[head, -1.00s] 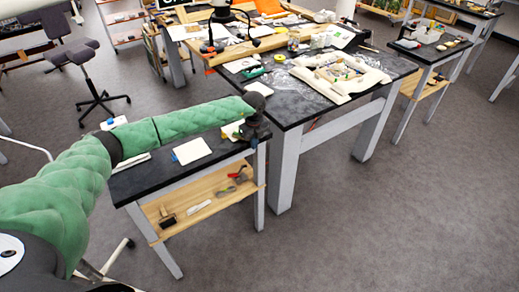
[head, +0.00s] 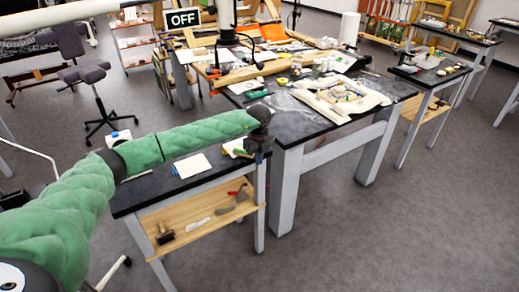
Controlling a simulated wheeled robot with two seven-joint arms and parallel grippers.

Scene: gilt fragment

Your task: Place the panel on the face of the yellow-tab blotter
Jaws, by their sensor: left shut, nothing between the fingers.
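My left gripper (head: 259,150) is at the end of my green padded arm, shut and empty, pointing down by the right end of the small black-topped side table (head: 140,193). Close to its left is a pale pad with a yellowish part (head: 236,147), partly hidden by the gripper; it may be the yellow-tab blotter. A white square pad (head: 193,166) with a blue tab (head: 175,171) lies on the same top, left of it. Another white pad (head: 118,138) with a blue spot shows beyond my arm. I cannot tell which thing is the panel. My right gripper is out of view.
The side table's wooden lower shelf (head: 198,232) holds a few hand tools. A large workbench (head: 290,127) stands close to the right, with a pale padded tray (head: 341,97) and clutter. An office chair (head: 90,75) stands at the back left. The floor at right is clear.

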